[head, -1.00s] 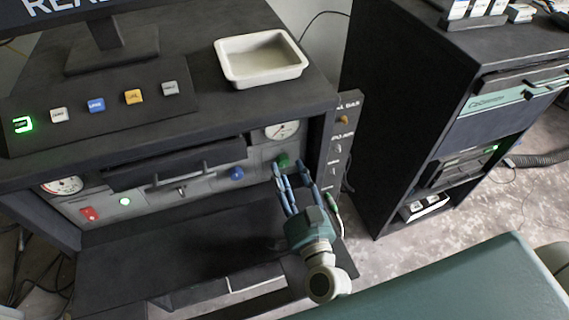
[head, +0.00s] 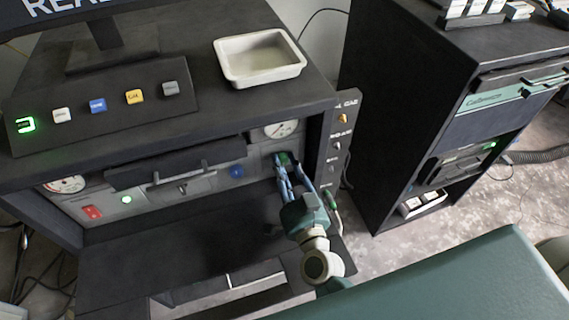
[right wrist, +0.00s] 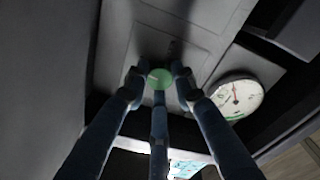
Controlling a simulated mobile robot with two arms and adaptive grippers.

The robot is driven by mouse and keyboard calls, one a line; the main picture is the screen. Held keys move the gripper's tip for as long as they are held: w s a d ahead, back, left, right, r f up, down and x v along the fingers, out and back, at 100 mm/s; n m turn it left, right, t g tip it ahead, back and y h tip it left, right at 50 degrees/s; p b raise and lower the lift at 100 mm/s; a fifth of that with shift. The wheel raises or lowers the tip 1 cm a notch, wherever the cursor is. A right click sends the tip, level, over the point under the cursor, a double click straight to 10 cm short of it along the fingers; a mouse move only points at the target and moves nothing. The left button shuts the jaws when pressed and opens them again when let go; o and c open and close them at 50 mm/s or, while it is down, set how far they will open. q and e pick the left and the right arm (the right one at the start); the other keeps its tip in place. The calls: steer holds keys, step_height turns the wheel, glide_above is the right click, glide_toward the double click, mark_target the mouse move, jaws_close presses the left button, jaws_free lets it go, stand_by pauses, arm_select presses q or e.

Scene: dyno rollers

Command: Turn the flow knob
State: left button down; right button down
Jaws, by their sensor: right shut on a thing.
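The green knob (head: 285,159) sits on the grey front panel below the right-hand dial, near the panel's right end. In the right wrist view the green knob (right wrist: 159,79) shows round, with a pale line across its face. My right gripper (head: 287,165) has its blue fingers around the green knob and is shut on it. In the right wrist view my right gripper (right wrist: 158,82) has fingertips at both sides of the knob and one below it. A blue knob (head: 236,171) sits to the left on the same panel. My left gripper is not in view.
A white dial (head: 281,129) is just above my right gripper. The shelf edge (head: 230,115) overhangs the panel. A side panel with small valves (head: 341,118) stands close on the right. A white tray (head: 260,58) rests on top. A teal padded surface (head: 450,280) fills the lower right.

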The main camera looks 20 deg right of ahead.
steer(key=shift+r, duration=0.1)
steer(key=shift+m, duration=0.5)
steer(key=c, duration=1.4)
jaws_free()
steer(key=s, duration=1.2)
steer(key=shift+a, duration=0.1)
